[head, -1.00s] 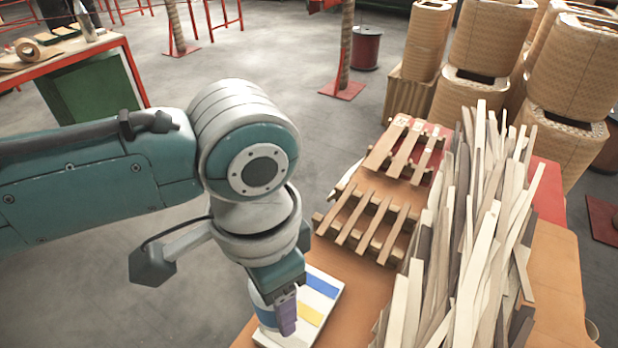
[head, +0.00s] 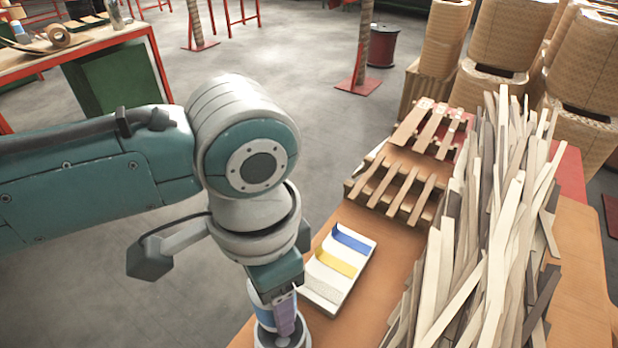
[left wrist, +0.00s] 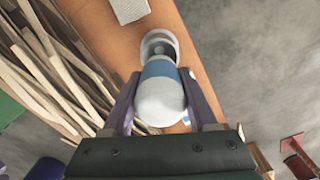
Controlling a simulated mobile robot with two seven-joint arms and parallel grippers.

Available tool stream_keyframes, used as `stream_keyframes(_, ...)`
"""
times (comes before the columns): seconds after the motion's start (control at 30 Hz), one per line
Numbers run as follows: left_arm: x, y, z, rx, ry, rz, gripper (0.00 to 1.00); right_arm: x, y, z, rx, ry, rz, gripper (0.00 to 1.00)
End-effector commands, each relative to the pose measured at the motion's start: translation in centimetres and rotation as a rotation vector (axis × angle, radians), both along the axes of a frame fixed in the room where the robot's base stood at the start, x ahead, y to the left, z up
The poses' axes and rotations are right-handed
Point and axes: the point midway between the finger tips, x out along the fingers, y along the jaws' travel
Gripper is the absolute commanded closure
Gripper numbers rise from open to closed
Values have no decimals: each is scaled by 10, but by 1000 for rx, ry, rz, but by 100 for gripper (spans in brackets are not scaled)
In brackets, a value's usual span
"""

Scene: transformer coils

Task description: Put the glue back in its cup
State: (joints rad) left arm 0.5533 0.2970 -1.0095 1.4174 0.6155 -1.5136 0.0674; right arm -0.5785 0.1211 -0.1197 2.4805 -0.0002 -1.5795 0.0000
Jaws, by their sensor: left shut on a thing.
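The glue, a white bottle with a blue band (left wrist: 160,69), is between the fingers of my left gripper (left wrist: 157,88), which is shut on it. In the head view the bottle (head: 259,300) shows partly behind the left gripper (head: 285,318). The cup, a pale round holder with a dark opening (left wrist: 160,39), stands on the orange table at the bottle's far end in the left wrist view. Its pale rim also shows at the bottom of the head view (head: 265,338). The bottle overlaps the cup in view; I cannot tell whether its end is inside. My right gripper is out of view.
A white board with blue, yellow and grey strips (head: 345,262) lies just right of the gripper. Wooden slatted racks (head: 395,190) lie behind it. A large heap of wood strips (head: 480,240) covers the table's right side. The table's left edge is close to the cup.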

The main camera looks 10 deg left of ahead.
Motion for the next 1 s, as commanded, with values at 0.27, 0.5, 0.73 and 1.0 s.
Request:
stream_keyframes(0.27, 0, 0, -28, -1, -1, 0, 100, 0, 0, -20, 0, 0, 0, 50)
stream_keyframes(0.5, 0, -1, -47, -1, 0, 1, 100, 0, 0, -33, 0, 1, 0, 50)
stream_keyframes(0.73, 0, -1, -52, -2, 1, 0, 100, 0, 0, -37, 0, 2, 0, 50)
stream_keyframes(1.0, 0, -1, -52, -1, 0, 0, 35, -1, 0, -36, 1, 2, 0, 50)
